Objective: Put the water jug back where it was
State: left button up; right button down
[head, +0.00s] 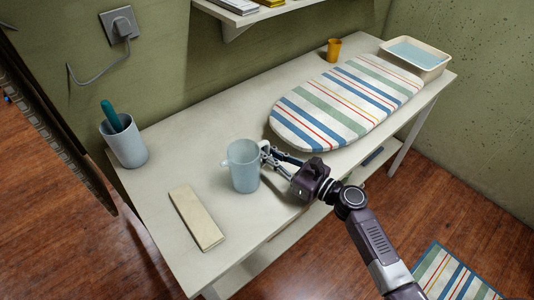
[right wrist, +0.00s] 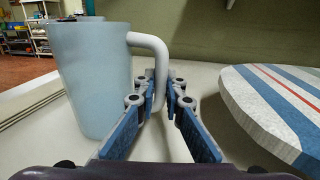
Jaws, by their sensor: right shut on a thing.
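The water jug (head: 243,167) is a pale blue-grey pitcher with a handle and a spout. It stands upright on the near left part of the white table (head: 180,170). In the right wrist view the jug (right wrist: 95,75) fills the left side, its handle (right wrist: 158,75) reaching between my fingers. My right gripper (head: 268,160) comes in from the right and is shut on the handle; its fingers also show in the right wrist view (right wrist: 168,95). Whether the jug's base touches the table is hard to tell. My left gripper is not in view.
A beige block (head: 197,218) lies just left of the jug. A grey cup (head: 125,145) with a teal-handled item stands at the far left. A striped ironing board (head: 345,100), an orange cup (head: 334,50) and a tray of water (head: 415,56) occupy the right side.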

jog(key=c, duration=2.5)
grip_release()
jog(key=shift+f, duration=0.1)
jog(key=o, duration=0.5)
jog(key=shift+r, duration=0.25)
jog(key=v, duration=0.5)
jog(key=b+v, duration=0.1)
jog(key=v, duration=0.4)
jog(key=shift+s+d+f+b, duration=0.2)
jog(key=shift+d+b, duration=0.05)
jog(key=shift+b, duration=0.05)
jog(key=shift+s+d+r, duration=0.15)
jog(key=shift+s+d, duration=0.35)
